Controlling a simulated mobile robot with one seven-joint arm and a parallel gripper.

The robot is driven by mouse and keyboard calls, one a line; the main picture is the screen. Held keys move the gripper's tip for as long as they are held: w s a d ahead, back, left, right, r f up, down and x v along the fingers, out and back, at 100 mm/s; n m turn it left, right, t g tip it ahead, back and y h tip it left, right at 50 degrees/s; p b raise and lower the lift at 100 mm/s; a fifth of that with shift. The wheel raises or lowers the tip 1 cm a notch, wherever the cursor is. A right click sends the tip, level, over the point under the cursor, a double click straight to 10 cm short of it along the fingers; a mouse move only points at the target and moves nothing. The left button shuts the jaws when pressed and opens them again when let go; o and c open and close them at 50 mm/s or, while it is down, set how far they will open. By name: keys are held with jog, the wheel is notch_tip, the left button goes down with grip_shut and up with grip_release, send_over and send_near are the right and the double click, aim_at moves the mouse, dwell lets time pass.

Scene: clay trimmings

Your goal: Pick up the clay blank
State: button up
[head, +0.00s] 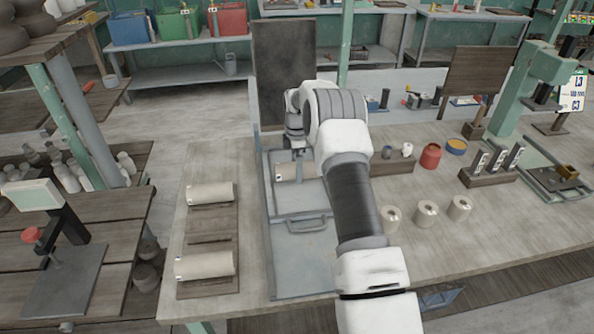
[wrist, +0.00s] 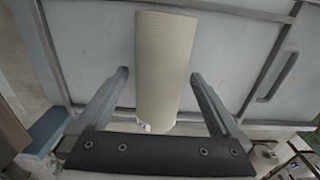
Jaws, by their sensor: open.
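A cream clay blank (head: 288,172), a ribbed cylinder, lies on its side on a grey metal tray (head: 300,252) in the head view. My gripper (head: 297,152) is above it, and my wrist partly covers its right end. In the wrist view the blank (wrist: 163,50) lies lengthwise between my two open fingers (wrist: 159,75), one on each side with a gap. I cannot tell how far the fingertips are above the tray. Two similar blanks, an upper one (head: 210,193) and a lower one (head: 205,264), lie on a wooden board to the left.
The wooden board (head: 209,225) lies left of the tray. The tray has a raised handle (head: 307,224) near its middle. A dark upright panel (head: 284,70) stands behind it. Several cream rolls (head: 426,213), a red jar (head: 430,156) and a wooden rack (head: 489,174) stand to the right.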

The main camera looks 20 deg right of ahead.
grip_shut()
jog(key=shift+r, duration=0.1)
dwell(0.3)
